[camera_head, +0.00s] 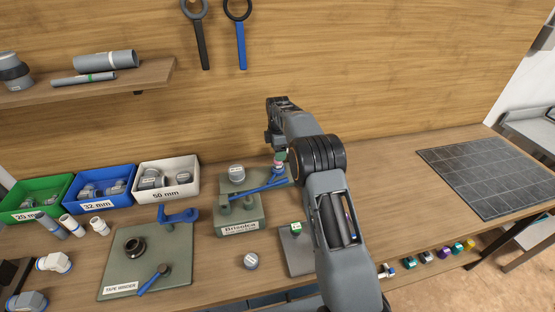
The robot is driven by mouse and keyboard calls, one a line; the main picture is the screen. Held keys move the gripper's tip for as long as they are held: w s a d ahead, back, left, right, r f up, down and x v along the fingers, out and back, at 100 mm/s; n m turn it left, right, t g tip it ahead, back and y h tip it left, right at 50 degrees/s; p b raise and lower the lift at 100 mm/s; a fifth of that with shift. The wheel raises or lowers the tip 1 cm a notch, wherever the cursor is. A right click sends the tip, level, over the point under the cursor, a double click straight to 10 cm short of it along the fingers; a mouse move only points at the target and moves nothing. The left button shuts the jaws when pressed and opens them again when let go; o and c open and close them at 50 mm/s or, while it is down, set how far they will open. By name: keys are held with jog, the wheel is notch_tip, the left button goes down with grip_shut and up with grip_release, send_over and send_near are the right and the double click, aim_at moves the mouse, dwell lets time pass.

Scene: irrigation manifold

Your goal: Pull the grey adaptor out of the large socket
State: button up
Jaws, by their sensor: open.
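A short grey round piece with a white label, which looks like the grey adaptor (237,173), sits upright at the back of a green stepped stand (240,212). Any socket under it is hidden, so I cannot tell how deep it sits. A blue lever (258,184) crosses the stand in front of it. My gripper (274,132) is above and to the right of the adaptor, near the back wall, apart from it and empty. Its jaws are small and partly hidden by my wrist.
Another grey round piece (251,260) lies on the bench in front. A tape winder plate (150,275) is at left, with green, blue and white bins (168,193) behind it. A small plate with a green-topped fitting (296,229) stands beside my arm. The bench at right is clear before a dark grid mat (490,180).

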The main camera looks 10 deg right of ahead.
jog(key=shift+f+p, duration=0.5)
jog(key=shift+f, duration=2.3)
jog(key=shift+c, duration=0.5)
jog(key=c, duration=1)
jog(key=shift+c, duration=0.2)
jog(key=shift+r, duration=0.35)
jog(key=shift+r+p, duration=0.55)
jog(key=shift+r, duration=0.1)
jog(key=shift+r, duration=0.35)
jog(key=shift+r+p, duration=0.55)
jog(key=shift+r, duration=0.1)
